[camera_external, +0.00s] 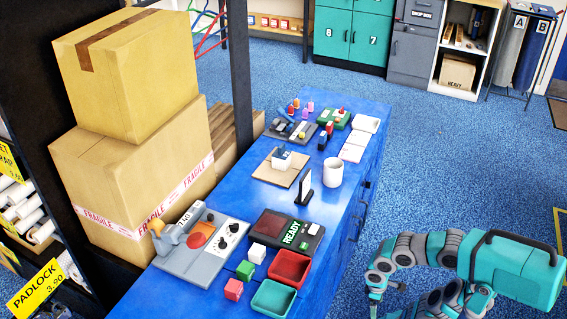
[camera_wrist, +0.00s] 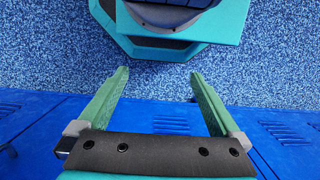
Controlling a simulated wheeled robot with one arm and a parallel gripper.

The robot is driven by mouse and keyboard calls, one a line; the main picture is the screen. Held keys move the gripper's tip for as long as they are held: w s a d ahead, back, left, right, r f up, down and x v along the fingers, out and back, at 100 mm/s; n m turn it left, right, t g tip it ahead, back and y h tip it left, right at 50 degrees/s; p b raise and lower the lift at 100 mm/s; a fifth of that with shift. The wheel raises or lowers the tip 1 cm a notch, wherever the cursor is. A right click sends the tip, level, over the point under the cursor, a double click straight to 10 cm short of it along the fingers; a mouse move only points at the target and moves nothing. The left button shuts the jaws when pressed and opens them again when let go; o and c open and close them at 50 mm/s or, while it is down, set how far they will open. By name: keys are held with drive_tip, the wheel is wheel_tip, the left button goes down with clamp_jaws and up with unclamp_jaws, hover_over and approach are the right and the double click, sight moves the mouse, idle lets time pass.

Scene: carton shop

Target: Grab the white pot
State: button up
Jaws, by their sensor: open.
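The white pot (camera_external: 333,172) stands upright on the blue counter (camera_external: 330,212), near its right edge, in the external view. It looks like a plain white cylinder with an open top. My gripper (camera_external: 375,292) is low at the right of the counter, apart from the pot and off the counter top. In the wrist view my gripper (camera_wrist: 158,73) shows two green fingers spread wide with nothing between them. The pot is not visible in the wrist view.
A dark upright stand (camera_external: 304,187) is just left of the pot, and a wooden board (camera_external: 281,168) with a small box lies beyond it. Red (camera_external: 289,268) and green (camera_external: 273,297) trays and a READY device (camera_external: 287,236) occupy the near end. Blue floor is open at right.

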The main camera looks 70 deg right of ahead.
drive_tip(key=w+d+r+m+t+h+p, duration=0.15)
drive_tip(key=w+d+r+h, duration=0.25)
drive_tip(key=w+d+r, duration=0.6)
drive_tip(key=w+d+r+n+t+h, duration=0.15)
drive_tip(key=w+d+r+h, duration=0.3)
drive_tip(key=d+r, duration=0.85)
drive_tip(key=w+d+r+t+h+p, duration=0.1)
drive_tip(key=w+d+r+t+h, duration=0.15)
drive_tip(key=r, duration=0.65)
drive_tip(key=w+d+r+m+t+h, duration=0.1)
drive_tip(key=w+r, duration=0.2)
drive_tip(key=r, duration=0.6)
drive_tip(key=w+d+r+t+h+p, duration=0.1)
drive_tip(key=w+d+r+h, duration=0.15)
drive_tip(key=r, duration=0.65)
drive_tip(key=m+t+y+p, duration=0.4)
drive_tip(key=t+y, duration=0.3)
drive_tip(key=y, duration=0.2)
approach(327, 165)
drive_tip(key=w+r, duration=0.1)
drive_tip(key=w, duration=0.1)
drive_tip(key=shift+w+d+f, duration=0.25)
drive_tip(key=shift+f, duration=0.3)
drive_tip(key=shift+g, duration=0.25)
drive_tip(key=shift+f+x, duration=0.1)
drive_tip(key=shift+x, duration=1.8)
drive_tip(key=shift+f+x, duration=0.15)
drive_tip(key=shift+x, duration=1.7)
drive_tip(key=shift+s+d, duration=0.15)
drive_tip(key=c, duration=1.2)
